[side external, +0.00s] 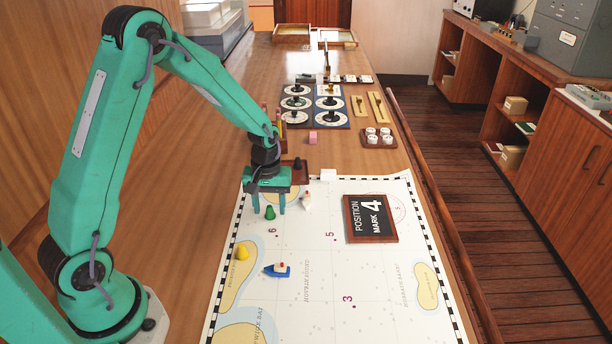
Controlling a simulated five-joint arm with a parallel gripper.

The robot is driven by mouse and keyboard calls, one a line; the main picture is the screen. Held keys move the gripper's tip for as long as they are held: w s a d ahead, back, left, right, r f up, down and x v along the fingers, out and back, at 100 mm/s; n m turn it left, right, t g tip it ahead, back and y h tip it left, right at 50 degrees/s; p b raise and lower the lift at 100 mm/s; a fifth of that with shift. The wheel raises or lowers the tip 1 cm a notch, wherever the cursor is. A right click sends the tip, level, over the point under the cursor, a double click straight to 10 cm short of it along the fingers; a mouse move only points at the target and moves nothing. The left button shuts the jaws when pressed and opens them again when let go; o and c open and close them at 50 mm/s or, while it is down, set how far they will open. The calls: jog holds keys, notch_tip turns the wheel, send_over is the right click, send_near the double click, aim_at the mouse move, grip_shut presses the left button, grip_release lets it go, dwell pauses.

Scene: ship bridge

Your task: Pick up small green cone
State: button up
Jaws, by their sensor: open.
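The small green cone (270,213) stands upright on the sea chart (320,290), near its upper left part and close to the number 6. My gripper (269,208) is over it, pointing down. Its two teal fingers are spread apart, one on each side of the cone as seen from here. The cone shows between and slightly below the fingertips. I cannot tell from this one view whether the fingers are level with it in depth or touch it.
A yellow piece (242,253) and a blue and white toy boat (277,270) are nearer. A dark "Position Mark 4" plaque (369,219) lies to the right. The chart's lower middle is clear.

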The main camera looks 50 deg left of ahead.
jog(key=shift+f, duration=0.4)
grip_shut()
